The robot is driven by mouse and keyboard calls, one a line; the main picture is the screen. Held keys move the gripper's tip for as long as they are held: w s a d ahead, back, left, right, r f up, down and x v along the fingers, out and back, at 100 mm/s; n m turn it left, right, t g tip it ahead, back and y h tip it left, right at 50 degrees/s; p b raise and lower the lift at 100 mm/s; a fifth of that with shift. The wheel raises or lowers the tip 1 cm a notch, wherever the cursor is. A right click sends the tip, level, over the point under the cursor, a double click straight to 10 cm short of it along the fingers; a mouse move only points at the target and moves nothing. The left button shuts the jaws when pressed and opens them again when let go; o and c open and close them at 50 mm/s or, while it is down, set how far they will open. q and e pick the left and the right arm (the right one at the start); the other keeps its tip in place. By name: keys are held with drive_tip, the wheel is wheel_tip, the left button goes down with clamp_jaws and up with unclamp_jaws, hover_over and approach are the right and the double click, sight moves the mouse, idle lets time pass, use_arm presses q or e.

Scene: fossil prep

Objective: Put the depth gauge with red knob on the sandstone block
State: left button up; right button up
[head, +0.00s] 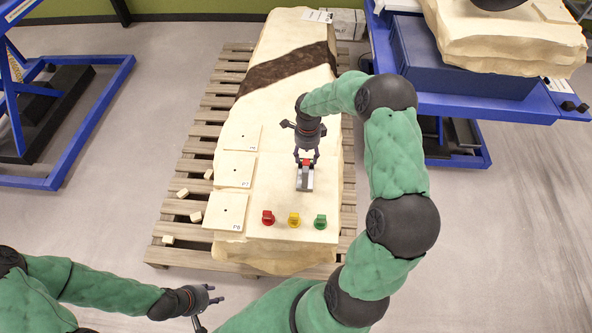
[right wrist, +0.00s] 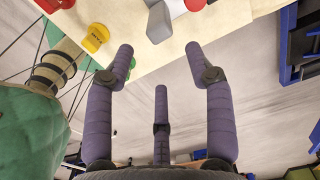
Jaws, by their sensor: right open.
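A grey depth gauge with a red knob (head: 305,178) rests on top of the long pale sandstone block (head: 287,110), toward its front half. My right gripper (head: 307,156) is just above and behind the gauge, partly covering its red knob. In the right wrist view its fingers (right wrist: 165,62) are spread and empty. The gauge's grey body (right wrist: 159,22) lies beyond the fingertips, apart from them, with red parts beside it at the top edge. My left gripper (head: 210,303) is low at the left, off the block, with its fingers apart and empty.
Red (head: 268,217), yellow (head: 294,219) and green (head: 320,221) knobbed pieces stand on the block's front end. Three labelled plates (head: 235,171) lie along its left side. The block sits on a wooden pallet (head: 197,152). A blue lift cart (head: 450,105) holds another slab at right.

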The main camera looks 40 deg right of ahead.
drive_tip(key=s+a+f+n+y, duration=0.2)
drive_tip(key=a+f+n, duration=0.35)
drive_tip(key=a, duration=0.35)
drive_tip(key=s+a+f+n+y, duration=0.1)
drive_tip(key=s+a+f+n, duration=0.1)
drive_tip(key=a+f+n, duration=0.55)
drive_tip(key=s+a+f+n+y, duration=0.1)
drive_tip(key=s+a+n, duration=0.9)
drive_tip(key=s+a, duration=0.4)
drive_tip(key=shift+s+f+n, duration=0.25)
drive_tip(key=shift+f+n, duration=0.05)
